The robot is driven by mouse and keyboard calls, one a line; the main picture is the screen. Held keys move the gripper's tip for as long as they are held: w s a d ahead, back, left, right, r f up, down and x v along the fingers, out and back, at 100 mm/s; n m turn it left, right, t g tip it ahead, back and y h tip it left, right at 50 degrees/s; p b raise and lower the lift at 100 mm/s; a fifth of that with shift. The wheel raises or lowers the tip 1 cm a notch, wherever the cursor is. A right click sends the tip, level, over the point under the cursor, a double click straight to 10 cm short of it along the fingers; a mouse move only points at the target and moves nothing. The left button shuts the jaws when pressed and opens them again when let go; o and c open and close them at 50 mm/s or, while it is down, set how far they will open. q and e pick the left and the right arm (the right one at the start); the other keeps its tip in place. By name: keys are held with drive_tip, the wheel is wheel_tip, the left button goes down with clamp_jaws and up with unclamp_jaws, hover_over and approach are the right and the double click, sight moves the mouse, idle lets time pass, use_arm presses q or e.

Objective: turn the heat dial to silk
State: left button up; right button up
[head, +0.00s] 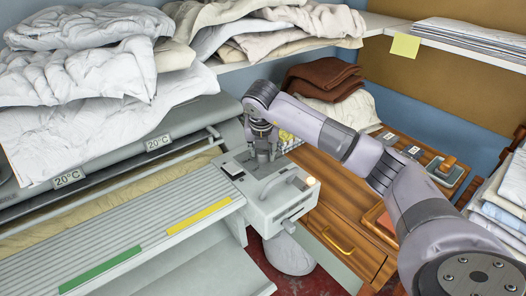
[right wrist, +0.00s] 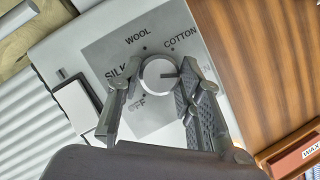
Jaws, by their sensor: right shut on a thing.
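The heat dial (right wrist: 158,76) is a round pale knob on a grey panel (right wrist: 103,50) of the ironer's end box (head: 276,205). Its dark pointer line faces right, toward a label mostly hidden by a finger, of which an N shows. WOOL stands above the dial, COTTON upper right, SILK at the left partly covered by a finger, and OFF lower left. My right gripper (right wrist: 155,92) has its fingers on either side of the dial and is shut on it. In the head view, my right gripper (head: 263,154) points down onto the box top. The dial is hidden there.
A lit lamp (head: 311,182) and a handle are on the box's right side. Crumpled linen (head: 90,75) lies on the ironer at left. A wooden cabinet (head: 345,215) stands right of the box. A laden shelf is behind.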

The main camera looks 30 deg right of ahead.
drive_tip(key=shift+m, duration=0.5)
drive_tip(key=o, duration=1.2)
drive_tip(key=shift+c, duration=0.2)
drive_tip(key=v, duration=1.2)
drive_tip(key=shift+a, duration=0.2)
drive_tip(key=shift+w, duration=0.15)
